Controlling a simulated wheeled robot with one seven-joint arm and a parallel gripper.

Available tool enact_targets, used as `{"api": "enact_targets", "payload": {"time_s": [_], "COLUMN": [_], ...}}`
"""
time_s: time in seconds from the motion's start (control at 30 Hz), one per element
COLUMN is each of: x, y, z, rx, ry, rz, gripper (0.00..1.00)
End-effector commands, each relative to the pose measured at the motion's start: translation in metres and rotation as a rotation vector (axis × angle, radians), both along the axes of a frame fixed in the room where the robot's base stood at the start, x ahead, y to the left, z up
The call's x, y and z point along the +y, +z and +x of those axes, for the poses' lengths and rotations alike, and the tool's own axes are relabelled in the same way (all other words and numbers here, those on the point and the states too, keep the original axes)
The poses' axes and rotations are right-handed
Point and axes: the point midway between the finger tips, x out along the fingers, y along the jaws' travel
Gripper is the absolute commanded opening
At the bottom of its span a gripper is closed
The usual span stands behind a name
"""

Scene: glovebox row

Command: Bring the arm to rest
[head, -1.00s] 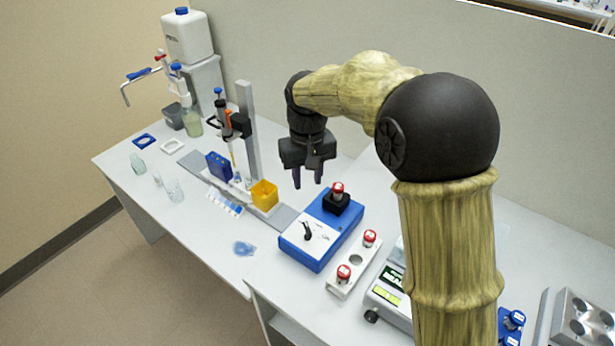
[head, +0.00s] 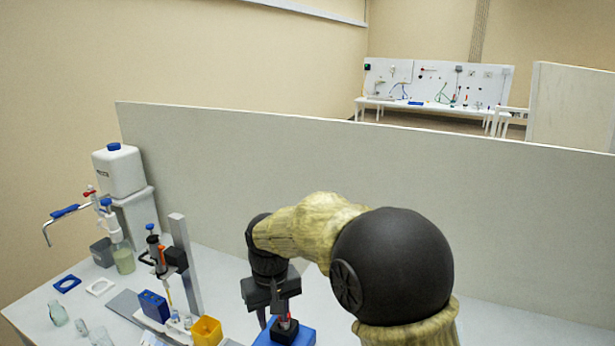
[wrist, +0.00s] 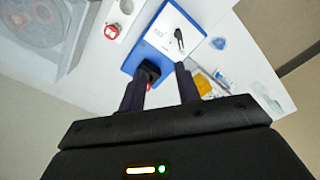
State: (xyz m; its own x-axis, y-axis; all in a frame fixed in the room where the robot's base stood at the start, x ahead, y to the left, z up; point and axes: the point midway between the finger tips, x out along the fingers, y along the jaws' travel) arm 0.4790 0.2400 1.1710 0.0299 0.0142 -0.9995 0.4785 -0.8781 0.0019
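My gripper (head: 272,318) hangs fingers down from my arm in the lower middle of the head view. In the wrist view its two dark fingers (wrist: 160,92) stand apart with nothing held between them. The blue mixer (head: 305,336) is close by the fingers in the head view, and it also shows beyond the fingertips in the wrist view (wrist: 175,28). A red-capped vial (head: 286,323) stands in the mixer's black holder, partly hidden by a finger in the head view. The gap between fingers and vial is hard to judge.
A pipette stand (head: 184,262), a yellow cup (head: 207,331) and a blue box (head: 154,305) stand left of my gripper. A white bottle (head: 119,172) is further left. A grey partition (head: 400,190) runs behind the bench. The bench's front is out of the head view.

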Motion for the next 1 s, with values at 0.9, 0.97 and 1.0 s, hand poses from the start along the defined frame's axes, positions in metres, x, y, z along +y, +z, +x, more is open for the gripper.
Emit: {"api": "enact_targets", "payload": {"time_s": [0.9, 0.97, 1.0], "x": [-0.239, -0.239, -0.239], "y": [-0.047, -0.047, -0.047], "z": [-0.132, -0.132, -0.132], "rx": [-0.195, -0.195, -0.195], "ry": [-0.499, -0.499, -0.498], "rz": [0.050, 0.050, 0.050], "gripper": [0.33, 0.33, 0.33]}}
